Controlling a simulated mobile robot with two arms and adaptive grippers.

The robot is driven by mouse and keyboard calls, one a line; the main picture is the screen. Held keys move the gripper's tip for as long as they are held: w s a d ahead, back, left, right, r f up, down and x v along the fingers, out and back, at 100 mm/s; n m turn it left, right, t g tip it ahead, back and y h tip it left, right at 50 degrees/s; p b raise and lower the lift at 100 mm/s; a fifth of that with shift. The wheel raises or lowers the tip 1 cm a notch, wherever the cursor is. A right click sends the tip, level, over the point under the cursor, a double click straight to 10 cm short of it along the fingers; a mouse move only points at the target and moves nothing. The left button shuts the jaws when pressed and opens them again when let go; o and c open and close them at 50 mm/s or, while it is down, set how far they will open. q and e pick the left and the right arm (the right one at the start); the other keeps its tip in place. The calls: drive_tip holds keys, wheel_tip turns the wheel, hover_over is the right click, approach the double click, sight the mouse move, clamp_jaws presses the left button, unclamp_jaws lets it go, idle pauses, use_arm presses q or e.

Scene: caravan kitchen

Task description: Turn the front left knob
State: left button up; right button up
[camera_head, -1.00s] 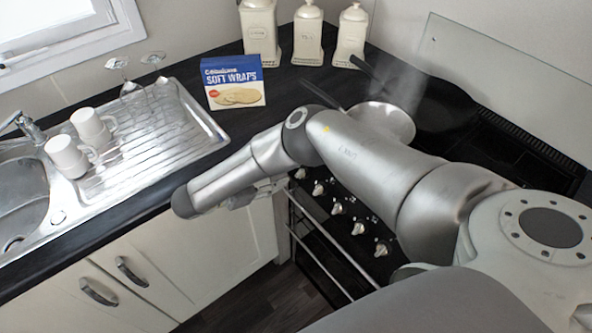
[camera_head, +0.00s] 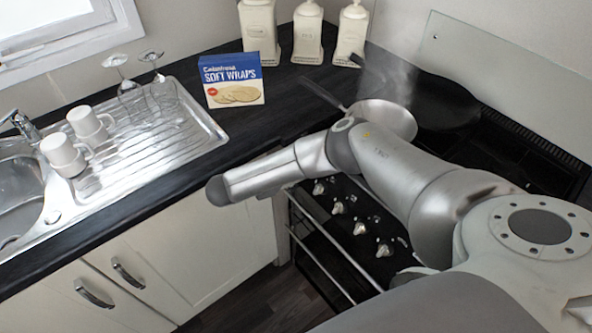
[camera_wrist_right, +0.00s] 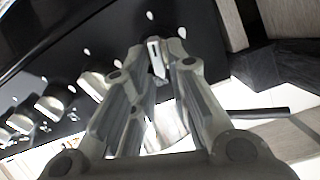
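A row of pale knobs runs along the cooker's front panel; in the head view several show, such as one knob (camera_head: 360,228). The leftmost knob is hidden behind my right arm there. In the right wrist view, the end knob of the row (camera_wrist_right: 155,50) sits between the fingertips of my right gripper (camera_wrist_right: 159,58). The fingers stand apart on either side of it, with no clear contact. Other knobs (camera_wrist_right: 50,108) lie to the left in that view. The right gripper is hidden under my forearm in the head view. My left gripper is not in view.
A pan (camera_head: 388,118) with steam above it stands on the hob, its handle pointing left. An oven rail (camera_head: 318,245) runs below the knobs. A soft wraps box (camera_head: 233,80), canisters (camera_head: 307,35) and a sink drainer (camera_head: 150,150) with mugs and glasses are on the worktop.

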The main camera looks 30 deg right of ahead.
clamp_jaws()
